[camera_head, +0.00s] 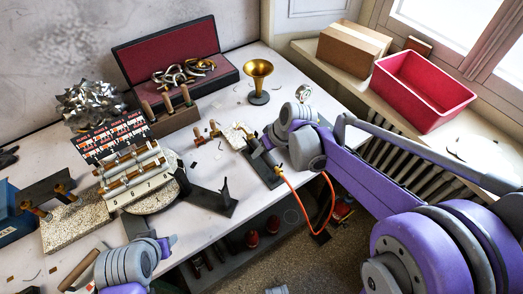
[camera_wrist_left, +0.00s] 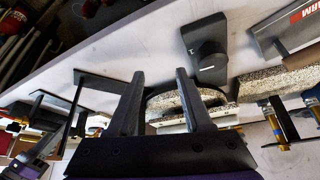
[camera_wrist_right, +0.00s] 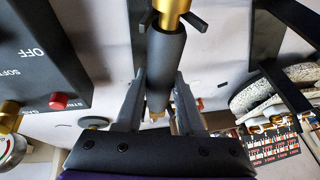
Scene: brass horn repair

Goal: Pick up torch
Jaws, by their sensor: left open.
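The torch (camera_wrist_right: 166,65) shows in the right wrist view as a dark grey handle with a brass part at the top. My right gripper (camera_wrist_right: 160,78) is open, with one finger on each side of the handle; I cannot tell whether either finger touches it. In the head view my right gripper (camera_head: 257,143) is at the right part of the bench, by the orange hose (camera_head: 329,205), and mostly hides the torch. My left gripper (camera_wrist_left: 160,74) is open and empty; its wrist shows at the bench's front left in the head view.
A brass bell piece (camera_head: 258,75) stands behind my right gripper. A red-lined case (camera_head: 175,42) lies at the back. A valve assembly (camera_head: 133,172) sits on a round stand left of centre. A dark control box (camera_wrist_right: 40,50) is close on the left in the right wrist view.

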